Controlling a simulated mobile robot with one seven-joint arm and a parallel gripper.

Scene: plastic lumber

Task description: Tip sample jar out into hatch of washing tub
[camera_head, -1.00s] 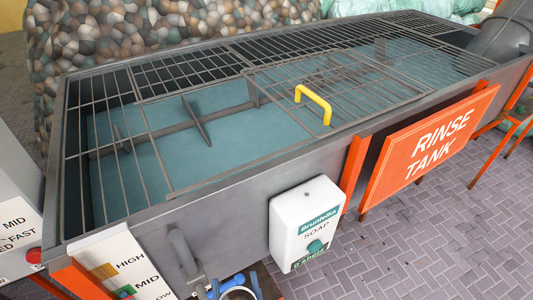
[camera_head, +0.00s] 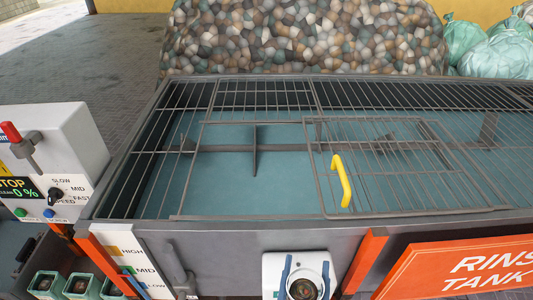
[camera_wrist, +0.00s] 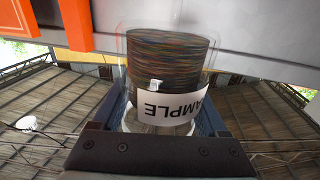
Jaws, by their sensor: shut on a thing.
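The washing tub (camera_head: 225,232) is a long grey tank with teal water under a wire grid. Its hatch (camera_head: 260,185) is an uncovered rectangular opening left of centre, with a dark paddle below. The grid cover with a yellow handle (camera_head: 342,181) lies to its right. My gripper (camera_head: 304,273), with blue fingers, is at the bottom of the head view, in front of the tub's near wall. It is shut on the sample jar (camera_head: 304,290), whose round top and dark contents show. In the wrist view the clear jar (camera_wrist: 168,65) holds dark multicoloured bits and has a white label.
A control box (camera_head: 55,150) with a red lever stands at the left. The white soap dispenser (camera_head: 340,262) is on the tub's front, partly behind my gripper. An orange rinse tank sign (camera_head: 465,268) is at the lower right. A mesh-like heap (camera_head: 300,40) stands behind the tub.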

